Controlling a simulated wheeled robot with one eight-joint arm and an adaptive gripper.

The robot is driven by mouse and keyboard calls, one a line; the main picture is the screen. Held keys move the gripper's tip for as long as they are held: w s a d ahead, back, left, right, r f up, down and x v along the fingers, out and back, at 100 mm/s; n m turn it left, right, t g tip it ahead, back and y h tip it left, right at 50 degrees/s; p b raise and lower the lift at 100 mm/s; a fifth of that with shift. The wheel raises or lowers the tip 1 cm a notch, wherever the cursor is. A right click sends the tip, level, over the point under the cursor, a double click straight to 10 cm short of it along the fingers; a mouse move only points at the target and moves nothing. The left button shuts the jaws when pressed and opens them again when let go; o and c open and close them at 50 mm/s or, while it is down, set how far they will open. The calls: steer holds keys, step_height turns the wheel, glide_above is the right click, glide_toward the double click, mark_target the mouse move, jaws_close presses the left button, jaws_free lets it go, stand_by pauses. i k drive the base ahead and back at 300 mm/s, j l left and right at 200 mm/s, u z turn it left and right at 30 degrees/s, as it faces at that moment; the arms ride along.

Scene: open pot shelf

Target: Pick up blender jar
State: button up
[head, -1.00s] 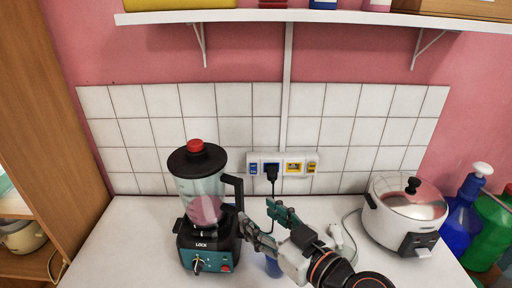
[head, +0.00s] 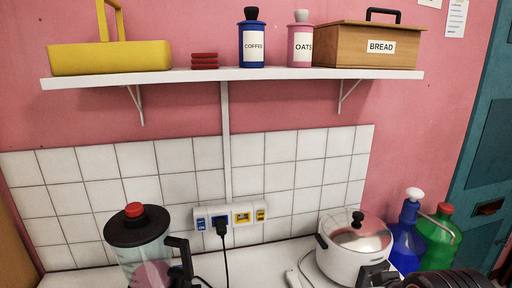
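The blender jar (head: 146,258) stands upright at the lower left of the head view. It is clear, with pinkish contents, a black lid with a red cap (head: 133,211), and a black handle on its right side. The bottom of the jar and the blender base are cut off by the lower picture edge. My gripper is out of view. Only a dark part of my arm (head: 447,280) shows at the bottom right corner, well to the right of the jar.
A white counter (head: 262,255) carries a rice cooker (head: 352,266) with a cord. A blue bottle (head: 407,245) and a green bottle (head: 438,240) stand to its right. A socket strip (head: 230,216) is on the tiles. A wall shelf (head: 140,78) holds a basket, canisters and a bread box.

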mark_target(149, 265)
steer(key=u, duration=0.75)
